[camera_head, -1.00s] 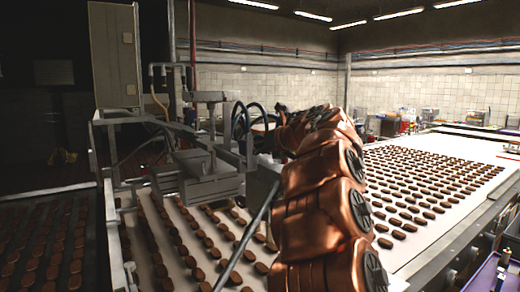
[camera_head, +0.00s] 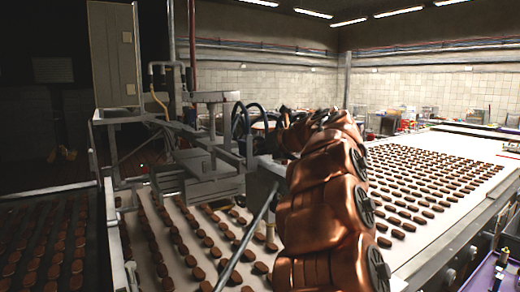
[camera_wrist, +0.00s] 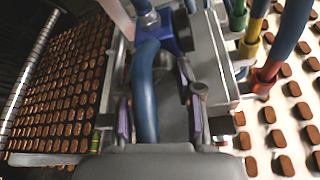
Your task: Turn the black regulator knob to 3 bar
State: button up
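In the wrist view my gripper (camera_wrist: 160,122) is open, with its two purple-padded fingers apart at the lower middle. A blue fitting (camera_wrist: 172,42) with a dark part at its middle lies ahead of the fingers. I cannot tell whether that dark part is the black regulator knob, and no scale can be read. A thick blue hose (camera_wrist: 145,88) runs down from the fitting and appears between the fingers; whether it touches them is unclear. In the head view my copper arm covers the gripper, and no knob can be made out there.
A grey metal frame (camera_wrist: 213,70) surrounds the fitting. Blue, yellow and red hose fittings (camera_wrist: 250,48) stand to its right. Conveyors with rows of brown biscuits (camera_head: 440,165) lie on both sides. A grey cabinet (camera_head: 112,55) stands at the back left.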

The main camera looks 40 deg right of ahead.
jog(key=o, duration=0.4)
jog(key=shift+o, duration=0.2)
jog(key=v, duration=1.2)
